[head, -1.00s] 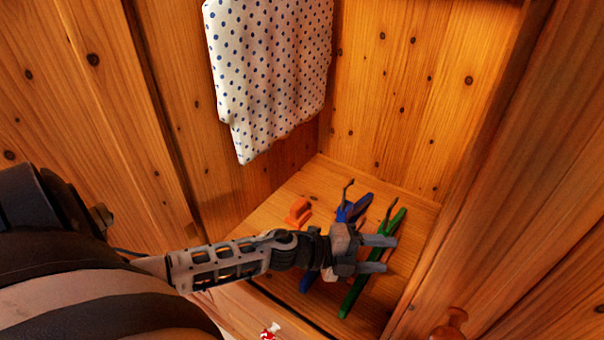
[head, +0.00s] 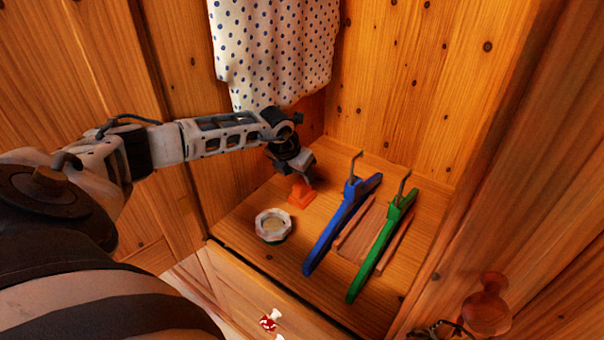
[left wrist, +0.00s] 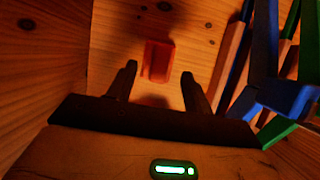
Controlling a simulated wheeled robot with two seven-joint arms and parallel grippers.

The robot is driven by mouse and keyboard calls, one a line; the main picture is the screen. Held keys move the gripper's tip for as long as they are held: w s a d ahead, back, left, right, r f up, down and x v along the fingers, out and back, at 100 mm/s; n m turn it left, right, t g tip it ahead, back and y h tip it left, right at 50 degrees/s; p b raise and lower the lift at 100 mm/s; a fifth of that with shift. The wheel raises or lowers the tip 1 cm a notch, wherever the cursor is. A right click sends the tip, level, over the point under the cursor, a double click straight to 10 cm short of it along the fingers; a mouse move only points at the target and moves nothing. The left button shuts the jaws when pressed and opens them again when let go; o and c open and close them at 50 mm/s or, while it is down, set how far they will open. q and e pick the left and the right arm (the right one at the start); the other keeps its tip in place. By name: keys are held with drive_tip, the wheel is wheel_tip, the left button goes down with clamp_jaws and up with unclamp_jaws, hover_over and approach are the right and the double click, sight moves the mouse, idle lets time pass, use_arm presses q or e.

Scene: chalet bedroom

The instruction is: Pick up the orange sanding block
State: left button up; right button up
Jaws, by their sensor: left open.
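The orange sanding block (head: 301,195) lies on the wooden floor of the wardrobe compartment, left of the hangers. My left gripper (head: 298,179) is just above it, pointing down, and partly covers it in the head view. In the left wrist view, the block (left wrist: 158,61) lies ahead of and between the two open fingers of my left gripper (left wrist: 158,82), with nothing held. Whether the fingertips reach down beside the block is hard to tell. My right gripper is not in view.
A blue hanger (head: 329,236) and a green hanger (head: 377,260) lie right of the block. A pale octagonal dish (head: 273,225) stands in front of it. A polka-dot cloth (head: 273,45) hangs above, close to my left arm. Wooden walls enclose the back and sides.

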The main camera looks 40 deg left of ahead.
sight(302, 181)
use_arm(q)
drive_tip(key=b+x, duration=0.3)
drive_tip(key=x, duration=0.1)
drive_tip(key=shift+s+d+b, duration=0.1)
drive_tip(key=shift+s+b, duration=0.05)
drive_tip(key=shift+b, duration=0.2)
drive_tip(key=shift+w+f+b, duration=0.2)
drive_tip(key=shift+f+b, duration=0.2)
drive_tip(key=shift+b, duration=0.05)
drive_tip(key=shift+w+f, duration=0.1)
drive_tip(key=c, duration=1.1)
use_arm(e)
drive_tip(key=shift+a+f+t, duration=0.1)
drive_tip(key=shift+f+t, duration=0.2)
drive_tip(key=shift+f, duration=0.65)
use_arm(q)
drive_tip(key=shift+r, duration=0.3)
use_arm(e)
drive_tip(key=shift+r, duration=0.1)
